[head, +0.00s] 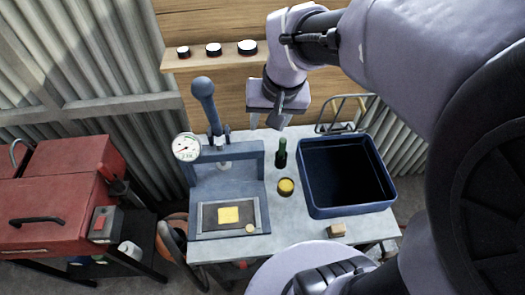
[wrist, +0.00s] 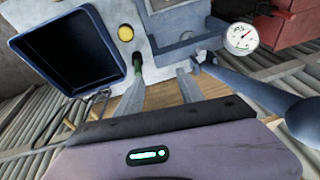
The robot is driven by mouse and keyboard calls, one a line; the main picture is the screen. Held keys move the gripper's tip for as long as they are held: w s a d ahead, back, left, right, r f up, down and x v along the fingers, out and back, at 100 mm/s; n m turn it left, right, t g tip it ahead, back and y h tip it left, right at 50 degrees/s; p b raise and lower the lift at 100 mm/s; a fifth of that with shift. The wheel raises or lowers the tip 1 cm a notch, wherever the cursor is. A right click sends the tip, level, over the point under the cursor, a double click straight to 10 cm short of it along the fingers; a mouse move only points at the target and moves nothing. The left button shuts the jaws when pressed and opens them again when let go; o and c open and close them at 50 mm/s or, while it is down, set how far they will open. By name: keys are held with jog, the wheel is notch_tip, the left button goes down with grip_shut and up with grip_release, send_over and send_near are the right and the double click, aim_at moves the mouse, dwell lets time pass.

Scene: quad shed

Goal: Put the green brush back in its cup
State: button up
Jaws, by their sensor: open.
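A slim dark green upright thing (head: 282,153), either the green brush or a small bottle, stands on the grey table behind a round dark pot with a yellow top. I cannot tell whether it sits in a cup. It also shows in the wrist view (wrist: 137,62), by the tip of the left finger. My gripper (head: 277,118) is open and appears empty, above the back of the table near the green thing. Its two spread fingers show in the wrist view (wrist: 162,84). No empty cup is clearly seen.
A blue press with a gauge (head: 186,147) stands left, a deep dark blue bin (head: 350,206) right. The yellow-topped pot (head: 286,187) is between them. A small beige block (head: 337,230) lies near the front edge. Jars (head: 214,49) stand on the wooden shelf. A red toolbox (head: 50,205) is left.

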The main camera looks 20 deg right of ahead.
jog(key=s+a+r+t+y, duration=0.1)
jog(key=s+a+r+t, duration=0.1)
jog(key=s+a, duration=0.6)
jog(key=s+r, duration=0.1)
jog(key=s, duration=0.4)
jog(key=shift+s+a+r+m+y, duration=0.2)
jog(key=shift+s+m+y, duration=0.1)
jog(key=shift+s+y, duration=0.1)
notch_tip(320, 180, down, 9)
jog(key=b, duration=0.8)
jog(key=shift+b, duration=0.4)
